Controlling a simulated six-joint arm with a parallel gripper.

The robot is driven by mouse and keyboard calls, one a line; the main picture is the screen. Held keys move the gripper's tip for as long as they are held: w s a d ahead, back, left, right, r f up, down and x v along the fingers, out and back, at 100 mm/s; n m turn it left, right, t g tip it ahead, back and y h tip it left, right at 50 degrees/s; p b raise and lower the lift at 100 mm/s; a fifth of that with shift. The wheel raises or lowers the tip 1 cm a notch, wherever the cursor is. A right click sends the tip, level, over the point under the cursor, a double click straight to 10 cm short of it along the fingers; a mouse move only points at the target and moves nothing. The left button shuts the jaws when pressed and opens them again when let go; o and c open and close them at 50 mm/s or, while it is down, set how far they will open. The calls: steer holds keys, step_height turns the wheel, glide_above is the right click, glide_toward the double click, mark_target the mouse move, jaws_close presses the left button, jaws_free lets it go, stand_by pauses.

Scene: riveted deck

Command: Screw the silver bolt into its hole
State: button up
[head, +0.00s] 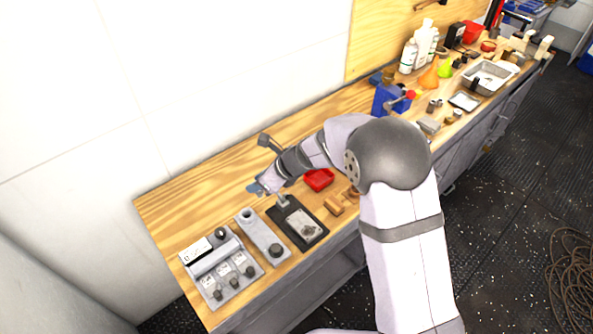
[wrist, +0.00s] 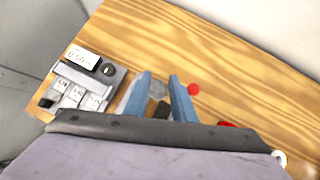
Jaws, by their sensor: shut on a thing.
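My gripper (head: 260,187) is over the left part of the wooden bench, behind the black plate and the grey plate in the head view. In the wrist view its two blue-grey fingers (wrist: 160,78) stand a little apart with a grey, faceted piece between them, which looks like the silver bolt (wrist: 157,91). The bolt's shank is hidden. In the head view I cannot make the bolt out at the fingers. A grey plate (head: 262,236) with a round boss and a dark knob lies in front of the gripper. I cannot tell which opening is the bolt's hole.
A black plate (head: 309,240), a red tray (head: 319,179) and a grey control box (head: 222,270) with knobs lie nearby. A blue vise (head: 385,99), bottles (head: 409,56) and a metal tray (head: 487,78) stand further right. Bare wood lies left of the gripper.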

steer(key=a, duration=0.1)
steer(key=s+a+n+g, duration=0.1)
steer(key=a, duration=0.1)
steer(key=s+a+f+n, duration=0.1)
steer(key=shift+a+f+y, duration=0.1)
steer(key=shift+a+y, duration=0.15)
steer(key=shift+y, duration=0.15)
steer(key=shift+f, duration=0.1)
steer(key=shift+f+b, duration=1.9)
steer(key=shift+f, duration=0.15)
steer(key=shift+f+b, duration=1.1)
steer(key=shift+f, duration=0.25)
steer(key=o, duration=1)
